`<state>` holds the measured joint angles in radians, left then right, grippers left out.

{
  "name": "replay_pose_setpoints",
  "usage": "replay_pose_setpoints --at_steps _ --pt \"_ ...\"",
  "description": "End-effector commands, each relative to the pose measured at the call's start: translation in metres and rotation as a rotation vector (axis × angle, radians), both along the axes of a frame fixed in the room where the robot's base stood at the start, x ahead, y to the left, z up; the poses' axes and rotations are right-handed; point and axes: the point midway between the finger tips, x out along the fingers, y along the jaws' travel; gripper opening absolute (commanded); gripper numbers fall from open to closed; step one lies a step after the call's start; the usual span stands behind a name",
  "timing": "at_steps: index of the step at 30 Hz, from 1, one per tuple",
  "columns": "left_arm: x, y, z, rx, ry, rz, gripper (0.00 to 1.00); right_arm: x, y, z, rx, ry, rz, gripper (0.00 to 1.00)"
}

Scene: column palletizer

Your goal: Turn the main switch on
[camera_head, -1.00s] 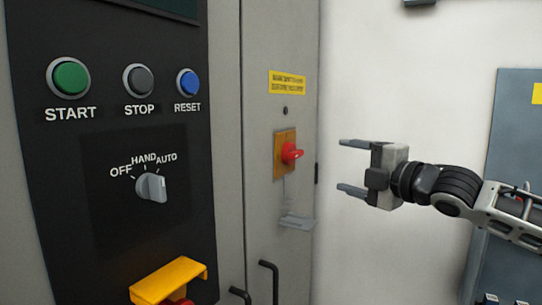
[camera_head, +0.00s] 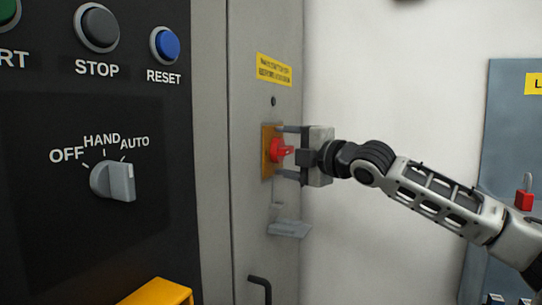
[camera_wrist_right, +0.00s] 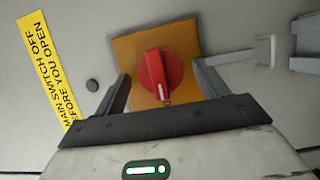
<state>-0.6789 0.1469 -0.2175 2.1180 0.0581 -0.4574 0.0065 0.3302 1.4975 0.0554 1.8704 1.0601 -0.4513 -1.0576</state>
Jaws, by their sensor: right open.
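The main switch (camera_head: 281,151) is a red rotary knob on an orange-yellow plate (camera_head: 267,164), mounted on the grey cabinet door. In the right wrist view the red knob (camera_wrist_right: 160,76) shows a white line on its raised grip, pointing toward my gripper. My right gripper (camera_head: 290,155) is open at the switch, with one finger above the knob and one below it in the head view. In the wrist view the fingers (camera_wrist_right: 163,85) stand on either side of the knob, with gaps visible. I cannot tell whether either touches it. My left gripper is not in view.
A yellow warning label (camera_head: 273,70) is above the switch, and a grey latch (camera_head: 289,228) juts out below it. A black control panel (camera_head: 60,235) with buttons and a selector (camera_head: 114,181) is at left. A grey-blue box (camera_head: 500,140) hangs at right.

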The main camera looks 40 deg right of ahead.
Motion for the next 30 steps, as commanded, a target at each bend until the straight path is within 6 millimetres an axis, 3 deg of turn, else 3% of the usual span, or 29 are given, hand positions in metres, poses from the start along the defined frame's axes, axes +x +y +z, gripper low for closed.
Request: replay_pose_setpoints --at_steps 8,12,13,23,30 --pt "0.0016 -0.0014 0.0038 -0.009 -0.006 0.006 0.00 0.0006 -0.0001 0.0003 0.000 0.000 0.000 0.73" --pt "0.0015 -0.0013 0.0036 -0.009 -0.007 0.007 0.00 0.0006 0.0001 0.0001 0.000 0.000 0.000 0.34" --pt "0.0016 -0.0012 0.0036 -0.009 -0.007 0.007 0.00 0.0006 0.0001 0.0002 0.000 0.000 0.000 0.29" --pt "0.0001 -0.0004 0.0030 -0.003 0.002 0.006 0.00 0.0005 0.0000 0.0020 0.027 0.012 0.000 0.29" --pt "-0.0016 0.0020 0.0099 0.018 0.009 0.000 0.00 0.0006 -0.0003 0.0050 0.138 0.072 -0.001 0.29"
